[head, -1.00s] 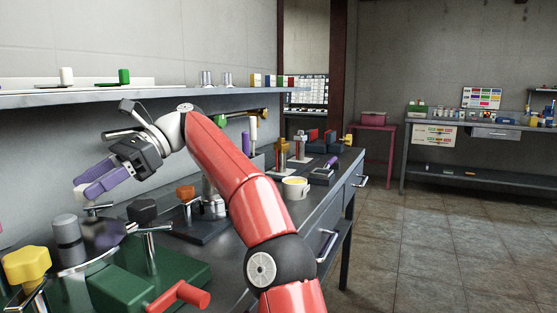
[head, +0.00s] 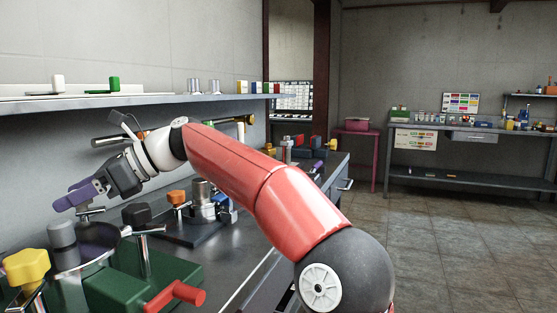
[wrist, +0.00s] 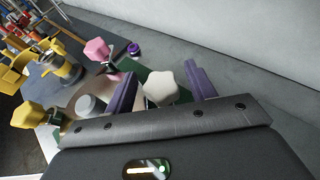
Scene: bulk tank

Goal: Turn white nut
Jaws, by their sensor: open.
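The white nut (wrist: 161,89) is star-shaped and lies between the two purple fingers in the wrist view, with a gap to the finger on each side. My gripper (wrist: 159,72) is open, its fingers reaching past the nut to either side. In the head view my gripper (head: 78,194) is at the left, above the bench fixture; its fingers hide the white nut there. The nut's stem and underside are hidden in the wrist view.
A grey cylinder (head: 62,235), a yellow knob (head: 26,266) and a green block (head: 125,285) with a red handle (head: 176,297) stand close by. A pink knob (wrist: 97,49) is past the nut. The wall shelf (head: 150,98) runs above my gripper.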

